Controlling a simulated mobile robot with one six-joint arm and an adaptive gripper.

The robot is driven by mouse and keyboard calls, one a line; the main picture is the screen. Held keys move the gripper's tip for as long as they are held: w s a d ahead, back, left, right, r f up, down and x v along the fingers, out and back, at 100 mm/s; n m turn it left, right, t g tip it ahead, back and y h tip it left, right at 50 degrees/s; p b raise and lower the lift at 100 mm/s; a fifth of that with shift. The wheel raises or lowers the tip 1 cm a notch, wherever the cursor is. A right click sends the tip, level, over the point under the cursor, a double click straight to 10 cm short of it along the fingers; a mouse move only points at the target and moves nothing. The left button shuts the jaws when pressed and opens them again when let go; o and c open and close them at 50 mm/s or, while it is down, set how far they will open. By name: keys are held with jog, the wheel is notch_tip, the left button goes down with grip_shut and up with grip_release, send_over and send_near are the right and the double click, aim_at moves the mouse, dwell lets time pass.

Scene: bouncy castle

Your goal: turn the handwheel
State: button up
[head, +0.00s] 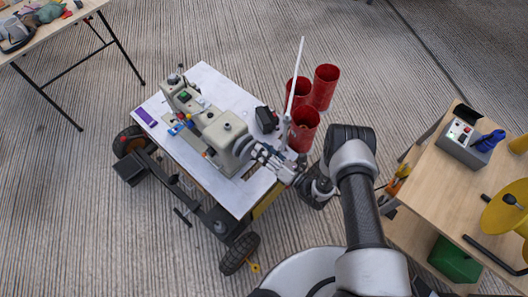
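A beige sewing machine (215,128) lies across a white-topped table (240,203) with black wheels. The handwheel looks to be the dark ringed part (243,147) at the machine's lower right end; it is small and partly hidden by my gripper. My gripper (257,152) comes from the right, with its fingers pointing left at that end of the machine. The fingertips are at or very close to the handwheel. Whether they touch it, and how far apart they are, is too small to tell.
Red cylindrical bins (325,87) stand behind the table's right edge, near an upright white pole (295,75). A small black object (266,119) sits beside the machine. A purple item (145,117) lies at the left edge. A wooden bench (440,185) stands at right.

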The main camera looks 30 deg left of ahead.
jog(key=shift+c, duration=0.4)
grip_shut()
dwell(0.4)
jog(key=n, duration=0.1)
jog(key=s+n, duration=0.1)
jog(key=n, duration=0.3)
jog(key=shift+s+a+r, duration=0.2)
jog(key=shift+r, duration=0.1)
jog(key=shift+s+a+r+n, duration=0.1)
jog(key=shift+s+n, duration=0.15)
jog(key=shift+n, duration=0.65)
jog(key=shift+s+a+n, duration=0.1)
jog(key=shift+s+n, duration=0.1)
jog(key=shift+n, duration=0.7)
jog(key=shift+d, duration=0.1)
jog(key=shift+o, duration=0.4)
grip_release()
